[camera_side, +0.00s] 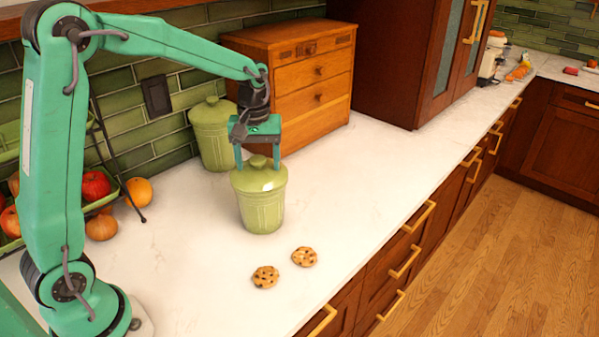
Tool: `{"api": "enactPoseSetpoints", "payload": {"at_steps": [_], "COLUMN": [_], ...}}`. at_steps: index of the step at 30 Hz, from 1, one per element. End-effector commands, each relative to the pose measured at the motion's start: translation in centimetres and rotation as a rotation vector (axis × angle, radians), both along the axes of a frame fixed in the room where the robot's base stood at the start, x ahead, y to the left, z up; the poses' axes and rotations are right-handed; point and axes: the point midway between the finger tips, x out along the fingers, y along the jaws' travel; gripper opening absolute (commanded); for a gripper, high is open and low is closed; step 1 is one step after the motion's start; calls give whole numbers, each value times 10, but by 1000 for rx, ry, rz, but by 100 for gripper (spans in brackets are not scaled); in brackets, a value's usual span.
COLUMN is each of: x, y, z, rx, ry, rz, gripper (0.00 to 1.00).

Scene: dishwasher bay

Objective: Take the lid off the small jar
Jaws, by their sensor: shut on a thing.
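The small jar (262,211) is pale green and ribbed, and stands upright on the white counter near the middle of the view. Its lid (267,180), domed with a round knob on top, sits at the jar's mouth; I see no clear gap between them. My gripper (257,163) points straight down over the jar, with one finger on each side of the knob, shut on the lid. The exact contact of the fingertips is too small to make out.
A similar green lidded jar (211,135) stands behind, near the tiled wall. A wooden drawer box (312,80) is behind to the right. Two cookies (265,277) lie in front. A fruit rack (98,205) is at left. The counter (365,190) to the right is clear.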

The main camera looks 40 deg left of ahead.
Motion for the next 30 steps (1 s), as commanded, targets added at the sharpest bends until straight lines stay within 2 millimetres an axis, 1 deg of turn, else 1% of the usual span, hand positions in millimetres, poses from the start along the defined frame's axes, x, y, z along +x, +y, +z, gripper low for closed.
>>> {"api": "enactPoseSetpoints", "payload": {"at_steps": [1, 4, 5, 6, 7, 8, 9, 14, 15, 24, 30], "x": [-1, -1, -1, -1, -1, -1, 0, 0, -2, -25, -38], "y": [-1, -1, -1, -1, -1, -1, -1, -1, -4, -53, -81], "z": [-6, -3, -1, 1, 4, 6, 10, 35, 40, 72, 91], "rx": [-1, -1, -1, -1, -1, -1, -1, 0, 0, -1, -1], "ry": [8, 8, 7, 6, 6, 6, 6, 3, 3, 1, 2], "rz": [-2, -2, -2, -2, -2, -2, -2, -1, -4, -7, -5], "gripper": [37, 37, 31, 22, 15, 3, 0, 0, 0, 0, 0]}}
